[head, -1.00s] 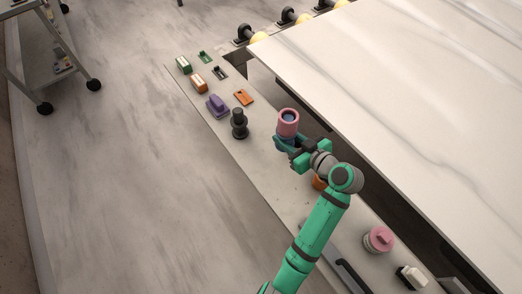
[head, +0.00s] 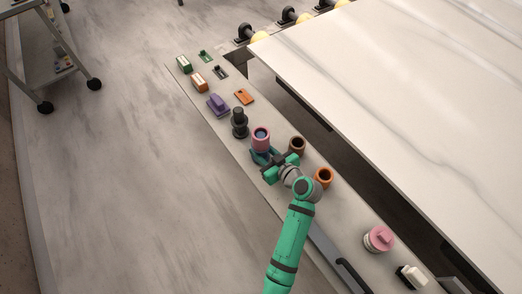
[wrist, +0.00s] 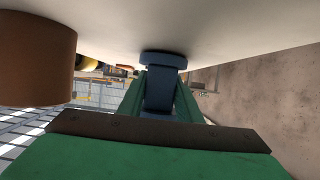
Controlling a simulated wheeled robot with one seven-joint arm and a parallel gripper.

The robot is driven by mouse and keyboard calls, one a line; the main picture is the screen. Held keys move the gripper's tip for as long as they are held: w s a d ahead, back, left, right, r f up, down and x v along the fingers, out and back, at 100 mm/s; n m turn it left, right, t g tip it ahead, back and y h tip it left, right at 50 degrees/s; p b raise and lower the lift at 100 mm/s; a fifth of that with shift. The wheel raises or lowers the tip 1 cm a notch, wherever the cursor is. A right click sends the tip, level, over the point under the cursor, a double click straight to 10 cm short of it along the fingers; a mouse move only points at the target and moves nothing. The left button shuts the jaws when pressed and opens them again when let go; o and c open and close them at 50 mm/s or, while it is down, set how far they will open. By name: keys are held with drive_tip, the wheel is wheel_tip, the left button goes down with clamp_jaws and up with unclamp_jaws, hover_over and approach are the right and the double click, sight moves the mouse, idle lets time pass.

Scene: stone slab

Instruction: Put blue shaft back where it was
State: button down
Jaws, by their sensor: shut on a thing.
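The blue shaft (wrist: 163,85) is upright between the green fingers of my gripper (wrist: 162,100) in the wrist view, its wide end close to the slab surface. I cannot tell whether it touches. A brown-orange ring-shaped cup (head: 297,145) and an orange one (head: 323,178) stand to the right. A brown cylinder (wrist: 35,58) shows close by in the wrist view.
A black stepped post (head: 239,123) stands just left of the shaft. Purple (head: 218,105), orange and green blocks lie further up the strip. A pink-topped white round piece (head: 379,239) is at lower right. The large pale slab (head: 400,90) borders the right side.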

drive_tip(key=shift+f, duration=0.15)
drive_tip(key=c, duration=1.3)
unclamp_jaws()
drive_tip(key=v, duration=1.2)
drive_tip(key=shift+f, duration=0.1)
